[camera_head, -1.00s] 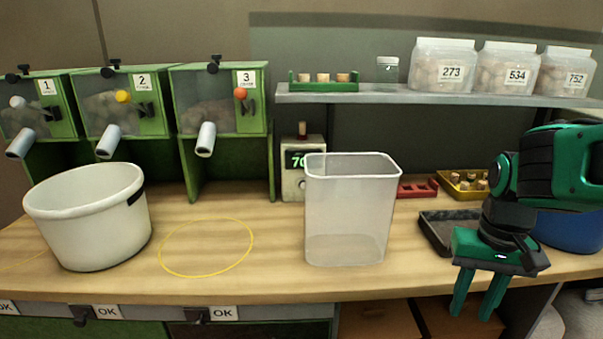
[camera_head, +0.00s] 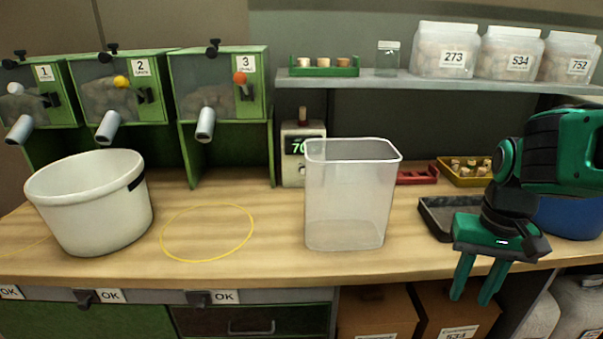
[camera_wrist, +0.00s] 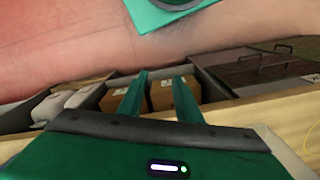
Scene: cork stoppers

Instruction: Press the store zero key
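A small device with a green lit display (camera_head: 298,147) stands at the back of the bench, behind and left of the clear plastic bin, which partly covers it. Its display reads "70" before the bin cuts it off. A brown cork-like piece sits on its top. No key marked store zero can be made out. My gripper (camera_head: 475,281) hangs at the right front edge of the bench, fingers down, far from the device. Its two green fingers are apart with nothing between them. In the wrist view my gripper (camera_wrist: 160,82) is also open and empty.
The clear bin (camera_head: 347,205) stands mid-bench. A white pot (camera_head: 95,210) is at left beside a yellow ring (camera_head: 207,232). Dispensers (camera_head: 222,90) line the back left. A shelf (camera_head: 430,82) with tubs overhangs the back right. A dark tray (camera_head: 440,220) lies near my gripper.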

